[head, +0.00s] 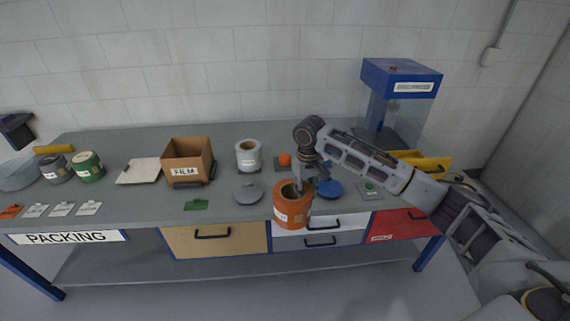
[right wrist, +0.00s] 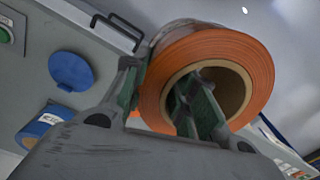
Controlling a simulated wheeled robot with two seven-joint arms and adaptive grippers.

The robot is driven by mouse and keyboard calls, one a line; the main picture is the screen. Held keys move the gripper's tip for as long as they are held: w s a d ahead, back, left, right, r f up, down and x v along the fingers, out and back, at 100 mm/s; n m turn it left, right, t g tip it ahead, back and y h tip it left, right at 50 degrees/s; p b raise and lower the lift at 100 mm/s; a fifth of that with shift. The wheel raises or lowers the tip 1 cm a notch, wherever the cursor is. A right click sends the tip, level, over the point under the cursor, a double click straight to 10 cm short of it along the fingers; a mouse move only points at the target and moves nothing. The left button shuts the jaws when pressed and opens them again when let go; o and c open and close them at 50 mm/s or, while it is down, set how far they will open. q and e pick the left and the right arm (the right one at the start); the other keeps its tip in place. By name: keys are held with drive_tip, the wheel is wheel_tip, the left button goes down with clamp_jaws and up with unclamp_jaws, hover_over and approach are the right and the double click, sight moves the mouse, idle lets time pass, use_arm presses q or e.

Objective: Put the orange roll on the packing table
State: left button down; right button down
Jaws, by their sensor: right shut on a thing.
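The orange roll (head: 292,213) is upright at the front edge of the packing table (head: 130,204), in front of the drawers. In the right wrist view the orange roll (right wrist: 245,52) shows its end and hollow core. My right gripper (head: 297,187) is shut on the roll's wall, one finger inside the core and the other outside. In the right wrist view the gripper (right wrist: 158,95) covers part of the roll. I cannot tell whether the roll's base touches the table. My left gripper is not in view.
A grey disc (head: 248,194), a blue disc (head: 330,188) and a white roll (head: 248,156) are near the orange roll. A blue-framed machine (head: 400,95) stands back right.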

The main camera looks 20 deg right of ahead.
drive_tip(key=n, duration=0.1)
drive_tip(key=d+n, duration=0.1)
drive_tip(key=n, duration=0.1)
drive_tip(key=shift+w+d+r, duration=0.15)
drive_tip(key=shift+w+r, duration=0.1)
drive_tip(key=shift+r, duration=0.15)
drive_tip(key=shift+s+d+f+n, duration=0.15)
drive_tip(key=shift+d+n, duration=0.25)
drive_tip(key=shift+n, duration=3.65)
drive_tip(key=shift+s+d+n, duration=0.2)
drive_tip(key=shift+d+n, duration=0.25)
drive_tip(key=shift+n, duration=3.55)
drive_tip(key=shift+s+d+f+n, duration=0.15)
drive_tip(key=shift+d+n, duration=0.25)
drive_tip(key=shift+n, duration=3.65)
drive_tip(key=shift+r+n, duration=0.1)
drive_tip(key=shift+n, duration=0.4)
